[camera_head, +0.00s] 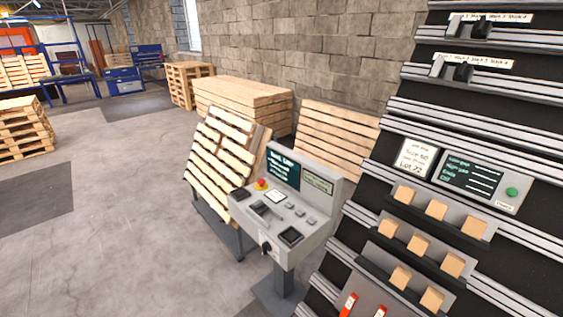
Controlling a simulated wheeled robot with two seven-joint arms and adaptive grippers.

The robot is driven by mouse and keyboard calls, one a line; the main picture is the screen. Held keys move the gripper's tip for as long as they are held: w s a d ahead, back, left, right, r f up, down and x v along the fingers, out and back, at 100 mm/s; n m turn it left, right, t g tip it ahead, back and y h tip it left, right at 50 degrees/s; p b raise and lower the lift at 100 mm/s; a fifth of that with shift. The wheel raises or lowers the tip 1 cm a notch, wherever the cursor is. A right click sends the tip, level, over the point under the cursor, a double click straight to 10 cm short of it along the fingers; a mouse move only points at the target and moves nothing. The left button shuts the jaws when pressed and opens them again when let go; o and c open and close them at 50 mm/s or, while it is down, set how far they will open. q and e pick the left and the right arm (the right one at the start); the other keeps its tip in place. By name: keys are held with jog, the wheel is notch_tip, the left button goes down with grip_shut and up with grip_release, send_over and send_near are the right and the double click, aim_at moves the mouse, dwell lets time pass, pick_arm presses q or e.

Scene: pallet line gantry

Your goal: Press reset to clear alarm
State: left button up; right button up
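A grey control console (283,240) stands on a pedestal in the middle of the view. Its dark screen (283,169) shows small text I cannot read surely. A red mushroom button on a yellow base (262,184) sits at the console's left. Several small grey buttons (300,212) lie on its sloped top, with dark square pads beside them. On the rack at right, a grey panel (484,181) has a dark display and a round green button (512,192) with a small label under it. I cannot tell which button is reset. Neither gripper is in view.
The black slatted rack (390,125) at right holds trays with several wooden blocks (437,209) and red-handled items (348,305). Pallets (225,150) lean and stack behind the console along a block wall. Open concrete floor (110,230) lies to the left.

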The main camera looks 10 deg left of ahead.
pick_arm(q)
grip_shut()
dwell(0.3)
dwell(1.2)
